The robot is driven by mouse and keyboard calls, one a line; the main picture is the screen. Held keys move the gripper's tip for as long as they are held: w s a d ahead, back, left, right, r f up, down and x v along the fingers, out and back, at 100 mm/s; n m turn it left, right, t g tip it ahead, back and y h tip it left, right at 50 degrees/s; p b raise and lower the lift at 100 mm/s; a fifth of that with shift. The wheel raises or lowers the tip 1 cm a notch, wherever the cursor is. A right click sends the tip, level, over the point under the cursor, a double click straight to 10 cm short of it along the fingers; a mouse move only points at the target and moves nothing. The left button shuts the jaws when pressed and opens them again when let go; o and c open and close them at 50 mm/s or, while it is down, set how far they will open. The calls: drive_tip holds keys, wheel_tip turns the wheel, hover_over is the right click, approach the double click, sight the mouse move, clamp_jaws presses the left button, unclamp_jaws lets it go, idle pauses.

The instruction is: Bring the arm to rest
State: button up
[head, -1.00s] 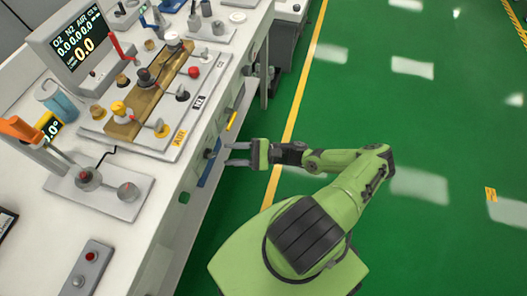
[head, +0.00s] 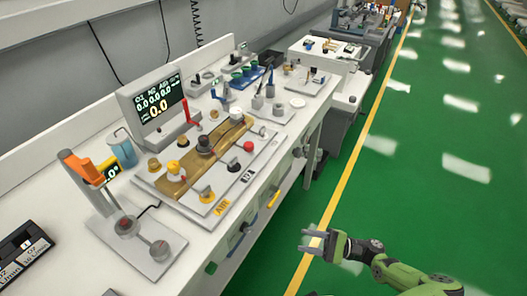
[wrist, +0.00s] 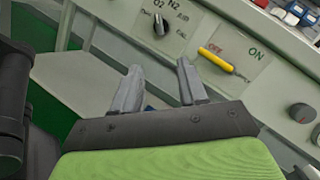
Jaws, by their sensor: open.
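My green arm (head: 405,277) reaches in from the lower right of the head view, over the green floor beside the cart. My gripper (head: 306,240) is open and empty, its two grey fingers pointing left toward the cart's front. In the wrist view my gripper (wrist: 158,82) shows its fingers spread with nothing between them. Beyond the fingertips is the cart's front panel, with a yellow lever (wrist: 216,60) by the OFF and ON labels and a dark selector knob (wrist: 159,25). The fingers appear apart from the panel.
The white cart top (head: 193,262) holds a gas panel with knobs, a display (head: 155,102) and an orange-handled device (head: 80,167). The yellow lever (head: 273,200) and knobs stick out from the cart's front. Green floor (head: 400,190) to the right is clear.

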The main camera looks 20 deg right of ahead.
drive_tip(key=a+r+n+g+h+p, duration=0.4)
drive_tip(key=r+n+g+h, duration=0.25)
drive_tip(key=r, duration=0.65)
drive_tip(key=a+r+n+g+h+p, duration=0.3)
drive_tip(key=a+r+n+g+h, duration=0.25)
drive_tip(key=r, duration=0.75)
drive_tip(key=s+a+r+n+t+h+p, duration=0.2)
drive_tip(key=s+r, duration=0.3)
drive_tip(key=r, duration=0.3)
drive_tip(key=s+a+r+n+t+h+p, duration=0.2)
drive_tip(key=s+r+t, duration=0.3)
drive_tip(key=r, duration=0.4)
drive_tip(key=shift+s+a+h, duration=0.2)
drive_tip(key=shift+a+h, duration=0.4)
drive_tip(key=shift+a, duration=0.2)
drive_tip(key=shift+r, duration=0.1)
drive_tip(key=shift+c, duration=0.3)
